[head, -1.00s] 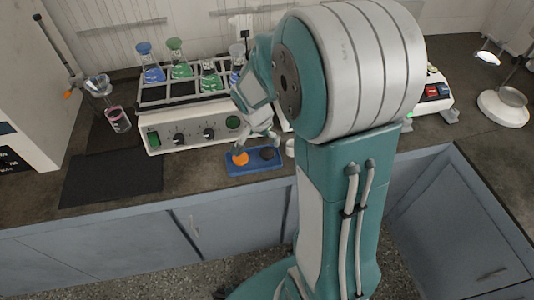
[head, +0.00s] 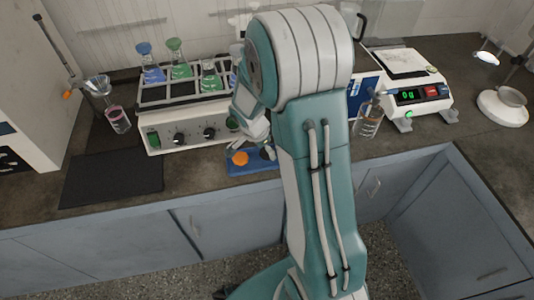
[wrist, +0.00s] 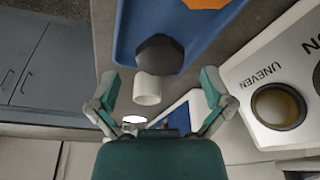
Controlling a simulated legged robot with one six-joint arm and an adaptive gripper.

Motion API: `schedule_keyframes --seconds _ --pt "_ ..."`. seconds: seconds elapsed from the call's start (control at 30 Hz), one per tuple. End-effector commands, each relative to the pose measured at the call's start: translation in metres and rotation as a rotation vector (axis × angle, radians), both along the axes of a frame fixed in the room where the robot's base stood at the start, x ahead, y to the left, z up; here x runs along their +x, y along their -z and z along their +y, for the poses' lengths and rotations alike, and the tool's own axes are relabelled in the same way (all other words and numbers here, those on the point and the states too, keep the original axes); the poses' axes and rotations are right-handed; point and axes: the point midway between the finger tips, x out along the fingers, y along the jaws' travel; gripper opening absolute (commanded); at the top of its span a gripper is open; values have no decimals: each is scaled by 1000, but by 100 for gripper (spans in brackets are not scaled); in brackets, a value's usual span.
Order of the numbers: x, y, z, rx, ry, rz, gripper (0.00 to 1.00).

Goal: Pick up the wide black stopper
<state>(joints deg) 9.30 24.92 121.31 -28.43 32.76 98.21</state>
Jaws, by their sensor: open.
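The wide black stopper (wrist: 160,53) lies on a blue tray (wrist: 128,22) in the wrist view, beyond my fingertips and roughly centred between them. In the head view the black stopper (head: 267,153) is partly hidden by my gripper. An orange stopper (head: 240,158) sits to its left on the tray (head: 240,170); a part of it also shows at the top of the wrist view (wrist: 207,3). My gripper (wrist: 159,78) is open and empty, its fingers apart. In the head view my gripper (head: 253,140) hangs over the tray's back edge.
A shaker (head: 185,135) with flasks is behind the tray. A dark mat (head: 112,178) lies left. A beaker (head: 368,122) and a balance (head: 412,97) stand right.

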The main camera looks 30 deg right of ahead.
Motion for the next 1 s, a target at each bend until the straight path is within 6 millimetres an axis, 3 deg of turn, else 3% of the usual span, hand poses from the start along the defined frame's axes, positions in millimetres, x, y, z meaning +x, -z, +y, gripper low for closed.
schedule_keyframes --seconds 0.2,0.47,0.5,0.6,0.63,1.0 --pt "2 27 -8 0 -1 1 100" --pt "2 29 -9 0 0 -1 100" --pt "2 29 -9 0 0 -1 82" --pt "2 29 -9 0 0 -1 41" --pt "2 29 -9 0 0 -1 35" --pt "2 29 -9 0 -1 0 32"
